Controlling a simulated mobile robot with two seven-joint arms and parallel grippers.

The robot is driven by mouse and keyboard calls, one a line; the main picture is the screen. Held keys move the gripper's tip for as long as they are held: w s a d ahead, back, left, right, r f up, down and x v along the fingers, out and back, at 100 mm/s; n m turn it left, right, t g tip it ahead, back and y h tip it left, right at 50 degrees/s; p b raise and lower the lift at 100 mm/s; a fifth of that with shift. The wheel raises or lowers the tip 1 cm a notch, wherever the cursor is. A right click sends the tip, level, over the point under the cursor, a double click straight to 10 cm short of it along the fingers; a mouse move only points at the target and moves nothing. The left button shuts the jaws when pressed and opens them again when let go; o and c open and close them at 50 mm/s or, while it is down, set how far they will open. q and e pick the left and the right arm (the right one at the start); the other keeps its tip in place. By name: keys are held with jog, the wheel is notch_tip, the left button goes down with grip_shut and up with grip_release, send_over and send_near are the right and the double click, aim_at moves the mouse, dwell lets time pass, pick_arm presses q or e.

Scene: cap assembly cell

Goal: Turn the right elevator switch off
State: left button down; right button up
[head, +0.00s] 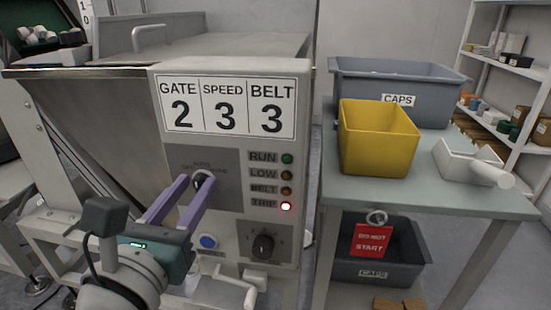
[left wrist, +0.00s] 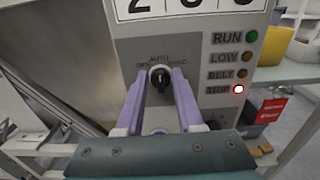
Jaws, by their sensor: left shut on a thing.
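The selector switch (head: 201,181) is a black knob on a dark grey plate on the front of the elevator control box (head: 226,218). In the left wrist view the knob (left wrist: 160,78) sits below the word AUTO, with OFF to its left and HAND to its right. Its handle looks roughly upright, towards AUTO. My left gripper (head: 196,183) has its two purple fingers on either side of the knob and is shut on it. The fingers hide part of the knob and the lettering in the head view. My right gripper is not in view.
The red TRIP lamp (head: 286,206) is lit; the RUN, LOW and BELT lamps look dark. A blue button (head: 208,242) and a black dial (head: 263,247) sit below the switch. A yellow bin (head: 378,140) and a grey CAPS crate (head: 440,82) stand on the right table.

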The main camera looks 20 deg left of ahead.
pick_arm(q)
jog(key=n+b, duration=0.1)
jog(key=n, duration=0.1)
jog(key=n+b, duration=0.1)
jog(key=n, duration=0.1)
jog(key=shift+a+f, duration=0.15)
jog(key=shift+f, duration=0.05)
jog(key=n+b, duration=0.1)
jog(key=n, duration=0.1)
jog(key=n+b, duration=0.2)
jog(key=shift+s+a+n, duration=0.1)
jog(key=shift+a+n, duration=0.1)
jog(key=shift+n, duration=0.2)
dwell(0.3)
jog(key=c, duration=0.9)
grip_release()
jog(key=shift+s, duration=0.1)
